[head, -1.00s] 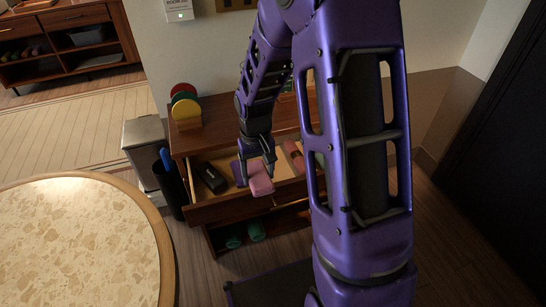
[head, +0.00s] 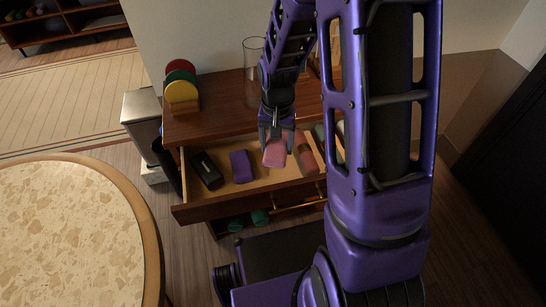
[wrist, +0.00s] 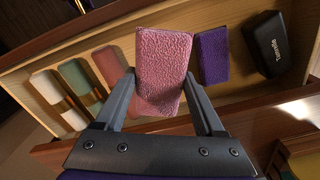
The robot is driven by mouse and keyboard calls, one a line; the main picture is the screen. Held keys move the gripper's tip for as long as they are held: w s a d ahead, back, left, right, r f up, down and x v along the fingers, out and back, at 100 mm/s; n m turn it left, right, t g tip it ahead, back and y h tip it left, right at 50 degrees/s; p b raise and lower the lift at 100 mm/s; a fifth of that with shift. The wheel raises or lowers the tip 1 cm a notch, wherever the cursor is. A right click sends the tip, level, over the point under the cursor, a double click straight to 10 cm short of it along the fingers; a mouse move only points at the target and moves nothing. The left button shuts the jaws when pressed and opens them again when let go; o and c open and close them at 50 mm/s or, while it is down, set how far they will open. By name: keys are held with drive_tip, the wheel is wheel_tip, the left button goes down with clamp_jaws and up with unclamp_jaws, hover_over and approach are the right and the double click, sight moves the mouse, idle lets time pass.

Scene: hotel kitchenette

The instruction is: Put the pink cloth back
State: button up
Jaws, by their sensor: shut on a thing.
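The pink cloth (head: 275,153) is a folded, textured block held between the fingers of my gripper (head: 276,140). In the wrist view the pink cloth (wrist: 161,72) fills the space between the two fingertips (wrist: 160,88), over the open drawer (head: 232,194). In the head view it appears over the drawer's middle, between a purple cloth (head: 241,166) and a rolled reddish cloth (head: 306,158). I cannot tell whether the pink cloth touches the drawer bottom. The drawer is pulled out from a wooden cabinet (head: 222,116).
A black case (head: 207,171) lies at the drawer's left; banded rolls, green (wrist: 82,82) and white (wrist: 52,92), lie at its other end. A glass vase (head: 254,70) and coloured discs (head: 182,90) stand on the cabinet. A round table (head: 70,235) is at left.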

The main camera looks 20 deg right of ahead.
wheel_tip(320, 180, down, 8)
drive_tip(key=shift+f+b, duration=0.1)
drive_tip(key=shift+b, duration=0.45)
drive_tip(key=w, duration=0.4)
drive_tip(key=shift+f, duration=0.65)
drive_tip(key=shift+f, duration=0.1)
drive_tip(key=shift+f+b, duration=0.15)
drive_tip(key=shift+b, duration=0.2)
drive_tip(key=o, duration=1.4)
